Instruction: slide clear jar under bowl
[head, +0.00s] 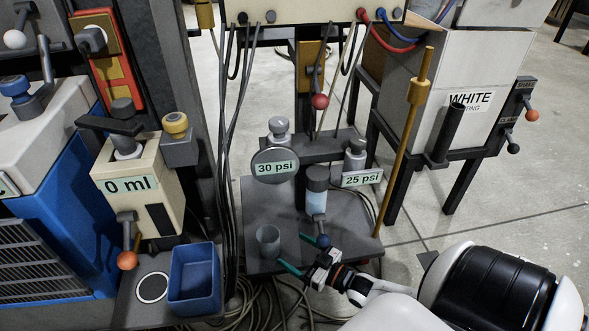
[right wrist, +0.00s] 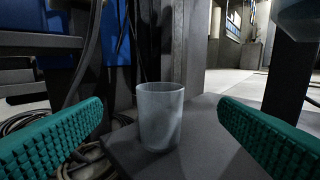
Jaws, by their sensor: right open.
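The clear jar (head: 268,242), a small greyish see-through cup, stands upright on the dark metal shelf (head: 255,205). In the right wrist view the jar (right wrist: 160,116) is centred between my green fingers. My right gripper (head: 294,253) is open and empty to the right of the jar, its fingertips pointing at it. What looks like the bowl (head: 316,198) is a clear, dark-topped cylinder with pale blue liquid. My left gripper is out of view.
Gauges reading 30 psi (head: 275,167) and 25 psi (head: 362,178) are behind the bowl. A brass rod (head: 405,140) rises at the shelf's right. A blue square bin (head: 193,278) is at the left. Cables hang along the shelf's left side. The shelf around the jar is mostly bare.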

